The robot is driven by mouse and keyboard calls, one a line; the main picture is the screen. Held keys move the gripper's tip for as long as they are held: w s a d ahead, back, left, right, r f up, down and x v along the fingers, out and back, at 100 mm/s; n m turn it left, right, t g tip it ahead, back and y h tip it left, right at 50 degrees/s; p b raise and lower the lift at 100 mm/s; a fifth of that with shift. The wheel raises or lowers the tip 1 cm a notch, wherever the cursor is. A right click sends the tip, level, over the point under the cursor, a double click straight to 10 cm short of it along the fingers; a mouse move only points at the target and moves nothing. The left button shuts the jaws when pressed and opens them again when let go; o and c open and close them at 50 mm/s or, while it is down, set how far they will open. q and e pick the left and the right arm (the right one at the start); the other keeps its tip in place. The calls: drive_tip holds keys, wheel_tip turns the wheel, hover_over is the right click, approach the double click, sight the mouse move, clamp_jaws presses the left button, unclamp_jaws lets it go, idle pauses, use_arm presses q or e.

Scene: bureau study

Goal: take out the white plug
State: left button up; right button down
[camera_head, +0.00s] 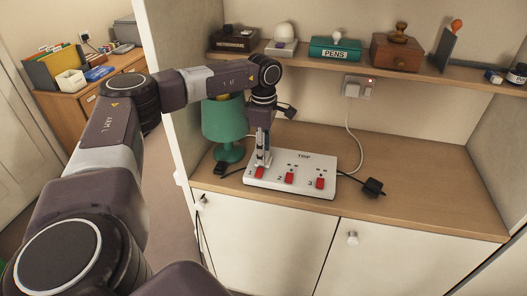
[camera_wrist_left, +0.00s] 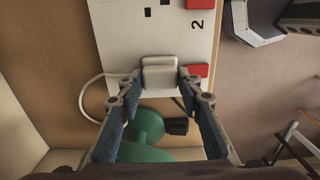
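The white power strip (camera_head: 290,196) marked TRIP, with red switches, lies on the wooden desk top. The white plug (camera_wrist_left: 159,73) sits in the strip in the left wrist view, beside a red switch, with a white cable curving off to the left. My left gripper (camera_head: 263,160) points down at the strip's left end. In the left wrist view its fingertips (camera_wrist_left: 160,80) are close against both sides of the white plug, and the gripper appears shut on it. In the head view the fingers largely hide this plug. My right gripper is not in view.
A green lamp (camera_head: 224,122) stands behind the strip's left end. A black plug (camera_head: 373,187) lies right of the strip. A white wall plug (camera_head: 352,89) has a cable running down. The desk's right side is clear.

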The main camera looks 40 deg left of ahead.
use_arm(q)
drive_tip(key=c, duration=0.4)
drive_tip(key=shift+r, duration=0.1)
drive_tip(key=shift+r, duration=0.55)
drive_tip(key=shift+r+p, duration=1.1)
drive_tip(key=shift+r, duration=9.85)
drive_tip(key=shift+r, duration=0.1)
